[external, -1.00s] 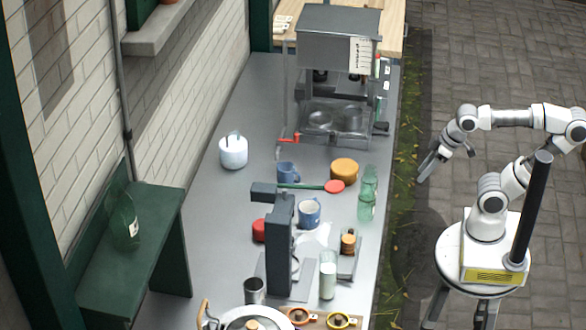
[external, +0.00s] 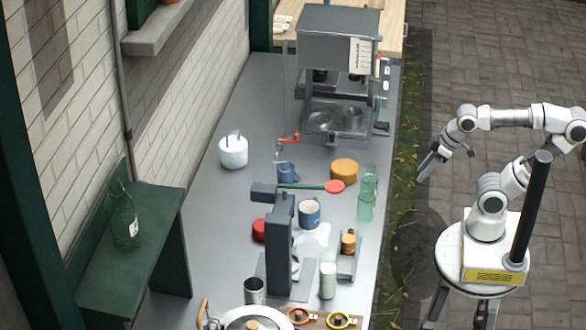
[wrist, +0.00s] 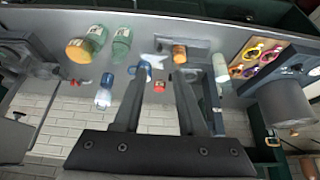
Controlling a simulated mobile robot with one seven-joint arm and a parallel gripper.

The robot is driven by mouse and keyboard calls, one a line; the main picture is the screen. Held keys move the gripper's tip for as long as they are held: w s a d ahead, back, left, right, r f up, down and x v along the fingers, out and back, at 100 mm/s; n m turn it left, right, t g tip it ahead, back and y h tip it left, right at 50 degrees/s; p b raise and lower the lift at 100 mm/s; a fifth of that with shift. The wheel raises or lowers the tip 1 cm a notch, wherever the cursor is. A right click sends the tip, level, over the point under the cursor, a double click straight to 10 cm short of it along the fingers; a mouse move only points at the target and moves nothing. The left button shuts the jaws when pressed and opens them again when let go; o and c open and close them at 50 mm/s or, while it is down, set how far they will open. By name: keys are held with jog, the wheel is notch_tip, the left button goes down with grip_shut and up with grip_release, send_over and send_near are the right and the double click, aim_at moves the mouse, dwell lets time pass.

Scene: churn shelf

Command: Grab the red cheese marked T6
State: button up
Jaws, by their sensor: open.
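A red round piece (external: 259,229), likely the red cheese, sits on the grey counter, partly hidden behind a dark upright stand. It also shows small in the wrist view (wrist: 159,87), between my fingers in the picture but far beyond them. Its T6 mark cannot be read. My gripper (external: 428,168) is open and empty, held out over the paving to the right of the counter, well apart from the red piece. In the wrist view my gripper's two dark fingers (wrist: 160,72) are spread.
Green bottle (external: 367,198) and orange-yellow round (external: 344,171) stand near the counter's right edge.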

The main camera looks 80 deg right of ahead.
jog(key=shift+o, duration=0.2)
jog(key=o, duration=0.9)
jog(key=w+a+f+m+t+y+b, duration=0.15)
jog(key=w+a, duration=0.25)
jog(key=w, duration=0.6)
jog(key=w+a+f+t+y, duration=0.1)
jog(key=w+a+f, duration=0.25)
jog(key=w, duration=0.65)
jog(key=w+a+f+m+t+h+b, duration=0.2)
jog(key=w+f+m+t+h, duration=0.2)
jog(key=w+f+h, duration=0.8)
jog(key=w+d+f+y, duration=0.1)
jog(key=w+f, duration=0.1)
jog(key=w, duration=0.2)
jog(key=w+d+f+y, duration=0.1)
jog(key=w+d+f, duration=0.1)
jog(key=w+f, duration=0.1)
jog(key=w+d+f+y+b, duration=0.1)
jog(key=w+f, duration=0.2)
jog(key=w, duration=0.2)
jog(key=shift+w+d+y, duration=0.1)
jog(key=shift+d+y, duration=0.15)
jog(key=shift+d, duration=0.05)
jog(key=shift+x, duration=2.55)
